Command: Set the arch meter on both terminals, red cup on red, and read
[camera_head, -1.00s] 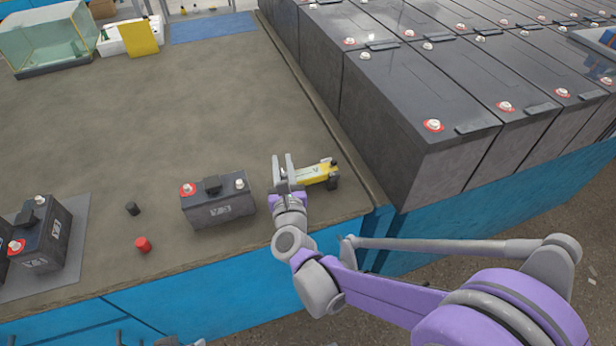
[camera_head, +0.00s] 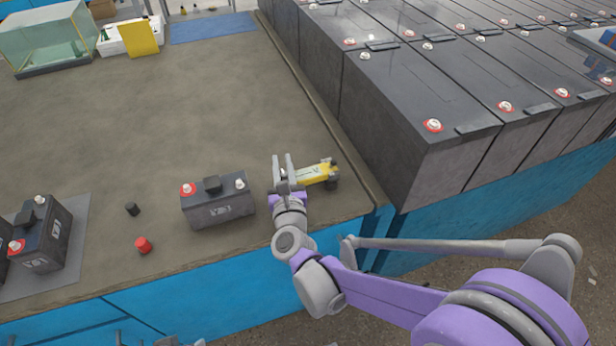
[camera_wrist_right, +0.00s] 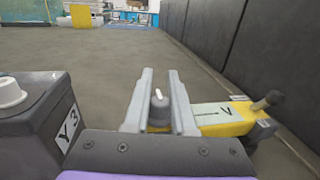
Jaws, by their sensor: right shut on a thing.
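The yellow arch meter (camera_head: 316,174) is at the right of the bench top, near its front edge. In the right wrist view the meter (camera_wrist_right: 222,121) has a pale label marked V and a dark knob at its far right. My right gripper (camera_head: 283,170) is shut on the meter's left end; in the wrist view its fingers (camera_wrist_right: 158,100) flank a grey post. The meter's red cup cannot be made out. The dark battery (camera_head: 218,205) stands left of the gripper, with a red-ringed terminal (camera_head: 188,188) at left and a plain terminal (camera_head: 239,184) at right. My left gripper is not seen.
A black cap (camera_head: 132,209) and a red cap (camera_head: 144,245) lie left of the battery. Another battery (camera_head: 45,235) stands on a grey mat (camera_head: 78,215) farther left. Tall battery rows (camera_head: 425,100) wall off the right side. The bench behind the battery is clear.

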